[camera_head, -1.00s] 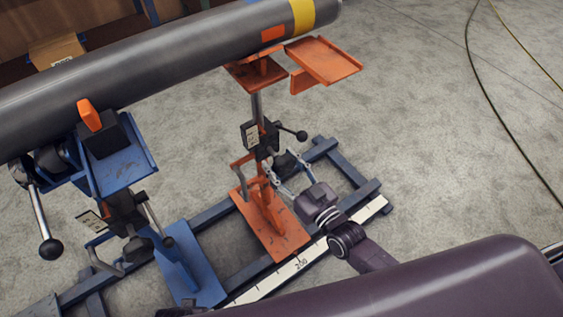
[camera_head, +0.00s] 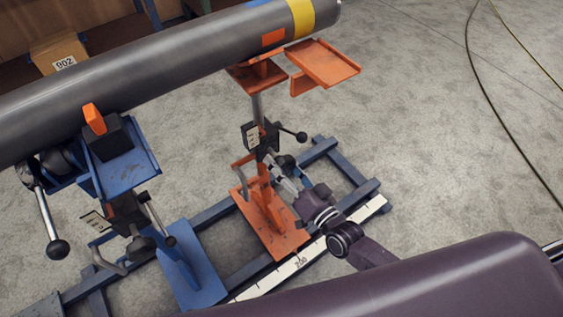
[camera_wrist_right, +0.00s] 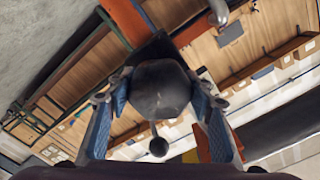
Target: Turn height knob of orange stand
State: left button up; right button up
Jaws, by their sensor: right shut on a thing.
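The orange stand (camera_head: 273,222) stands on the blue rail frame, its post rising to an orange top plate under the pipe. Its dark height knob (camera_head: 287,161) sits on the right side of the post, partly hidden by my gripper. My right gripper (camera_head: 283,171) reaches up from the lower right and is shut on the knob. In the right wrist view the rounded dark knob (camera_wrist_right: 160,88) lies between the blue finger pads of the right gripper (camera_wrist_right: 160,104). My left gripper is not in view.
The grey pipe (camera_head: 150,80) crosses above. A blue stand (camera_head: 190,265) is at left, with ball-ended levers. A black ball-ended lever (camera_head: 300,136) sticks out just above the knob. A white ruler (camera_head: 320,250) runs along the frame. The floor at right is clear apart from cables.

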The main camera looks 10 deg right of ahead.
jog(key=shift+m, duration=0.6)
jog(key=shift+m, duration=0.3)
jog(key=o, duration=1.2)
jog(key=shift+s, duration=0.1)
jog(key=v, duration=1.1)
jog(key=shift+s+d, duration=0.2)
jog(key=shift+s, duration=0.15)
